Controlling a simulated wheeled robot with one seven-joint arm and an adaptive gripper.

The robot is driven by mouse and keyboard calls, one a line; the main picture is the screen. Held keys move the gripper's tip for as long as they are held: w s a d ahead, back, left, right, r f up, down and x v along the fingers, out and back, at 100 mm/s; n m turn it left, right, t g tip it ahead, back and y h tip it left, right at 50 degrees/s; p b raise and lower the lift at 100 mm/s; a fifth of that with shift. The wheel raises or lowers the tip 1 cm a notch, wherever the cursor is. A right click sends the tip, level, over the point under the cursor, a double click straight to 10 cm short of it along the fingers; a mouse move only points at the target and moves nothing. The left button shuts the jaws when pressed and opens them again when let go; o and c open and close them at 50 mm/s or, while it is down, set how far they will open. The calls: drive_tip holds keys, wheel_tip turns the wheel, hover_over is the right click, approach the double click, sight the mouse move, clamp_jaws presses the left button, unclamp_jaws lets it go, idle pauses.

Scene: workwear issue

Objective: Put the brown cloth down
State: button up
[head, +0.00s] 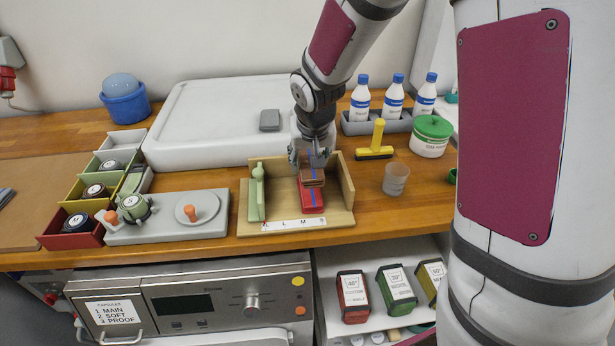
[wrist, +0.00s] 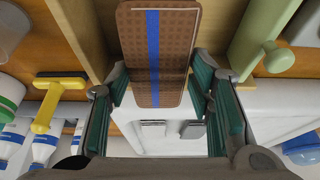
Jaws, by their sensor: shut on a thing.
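The brown cloth (head: 312,176) is a flat folded piece with a blue stripe down its middle. It fills the upper middle of the wrist view (wrist: 175,52). My gripper (head: 310,160) is shut on its near end, with one finger on each side; the fingers also show in the wrist view (wrist: 162,82). The cloth is over a red folded piece (head: 312,203) in the wooden sorting tray (head: 281,205). I cannot tell whether the two touch.
A pale green block with a knob (head: 257,192) stands at the tray's left side. A clear cup (head: 396,179), a yellow-handled scraper (head: 376,148) and a green-lidded tub (head: 431,137) stand to the right. Coloured bins (head: 70,228) and a grey fixture (head: 165,228) are left.

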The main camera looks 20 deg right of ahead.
drive_tip(key=shift+f, duration=2.95)
drive_tip(key=shift+f, duration=0.2)
drive_tip(key=o, duration=1.2)
drive_tip(key=shift+c, duration=0.2)
drive_tip(key=shift+r, duration=0.1)
